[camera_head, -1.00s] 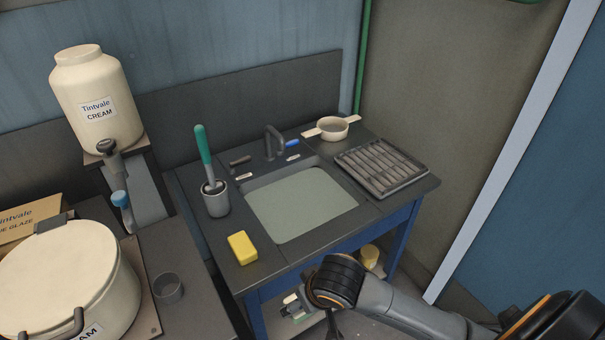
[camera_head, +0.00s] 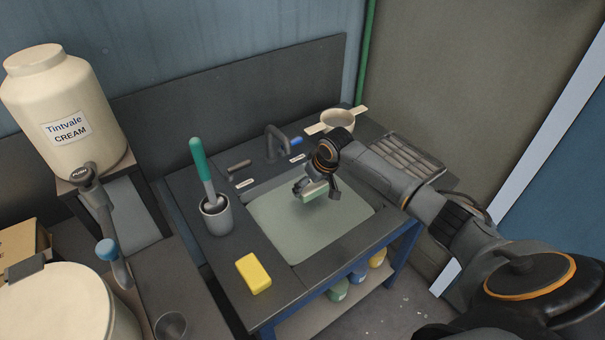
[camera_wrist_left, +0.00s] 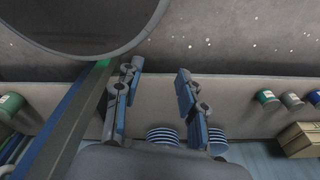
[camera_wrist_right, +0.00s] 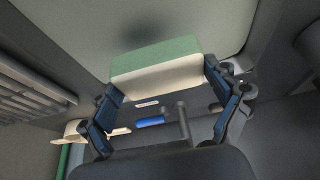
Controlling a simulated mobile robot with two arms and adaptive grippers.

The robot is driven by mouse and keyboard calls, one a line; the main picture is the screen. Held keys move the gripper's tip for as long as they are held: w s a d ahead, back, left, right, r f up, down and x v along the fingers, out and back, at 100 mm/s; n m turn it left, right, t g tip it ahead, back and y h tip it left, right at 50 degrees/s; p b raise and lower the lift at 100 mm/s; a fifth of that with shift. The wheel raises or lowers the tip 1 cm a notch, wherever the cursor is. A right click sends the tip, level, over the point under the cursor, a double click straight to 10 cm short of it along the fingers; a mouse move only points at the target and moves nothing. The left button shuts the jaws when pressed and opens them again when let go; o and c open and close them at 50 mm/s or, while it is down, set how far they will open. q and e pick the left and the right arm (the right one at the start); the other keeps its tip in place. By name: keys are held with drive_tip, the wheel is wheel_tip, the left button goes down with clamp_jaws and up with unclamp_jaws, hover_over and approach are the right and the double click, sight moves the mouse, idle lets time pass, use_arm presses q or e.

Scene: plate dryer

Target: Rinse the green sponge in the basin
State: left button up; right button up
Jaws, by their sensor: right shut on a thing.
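My right gripper (camera_head: 316,188) is shut on the green sponge (camera_head: 314,192), over the basin (camera_head: 295,241) at its far side. In the right wrist view the sponge (camera_wrist_right: 155,62) has a green layer and a cream layer and sits between the two fingertips. The basin is filled with a flat grey-green surface, and a shadow falls on it near the sponge. Whether the sponge touches that surface I cannot tell. My left gripper (camera_wrist_left: 158,88) shows only in the left wrist view, its fingers apart and empty.
A grey cup (camera_head: 217,218) with a green-handled brush stands left. The tap (camera_head: 276,142) rises behind the basin. A sieve (camera_head: 337,121) and a slatted rack (camera_head: 405,157) stand at the right back.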

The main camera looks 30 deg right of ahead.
sight(315, 197)
drive_tip(key=shift+f, duration=0.15)
use_arm(q)
drive_tip(key=s+f+b, duration=0.4)
drive_tip(key=s, duration=0.2)
use_arm(e)
drive_tip(key=shift+s+f, duration=0.35)
drive_tip(key=shift+f, duration=0.25)
drive_tip(key=shift+s+f, duration=0.35)
drive_tip(key=shift+f, duration=0.2)
drive_tip(key=shift+b+x, duration=0.65)
drive_tip(key=shift+x, duration=0.3)
drive_tip(key=shift+s+f+b, duration=0.2)
drive_tip(key=shift+f+b, duration=0.15)
drive_tip(key=shift+f, duration=0.25)
wheel_tip(315, 197, down, 7)
drive_tip(key=b, duration=0.3)
drive_tip(key=shift+r, duration=0.2)
drive_tip(key=shift+f+b, duration=0.35)
drive_tip(key=shift+f, duration=0.3)
use_arm(q)
wheel_tip(315, 197, down, 6)
drive_tip(key=w, duration=0.2)
drive_tip(key=shift+w+a, duration=0.25)
drive_tip(key=shift+w, duration=0.1)
use_arm(e)
drive_tip(key=shift+f, duration=0.4)
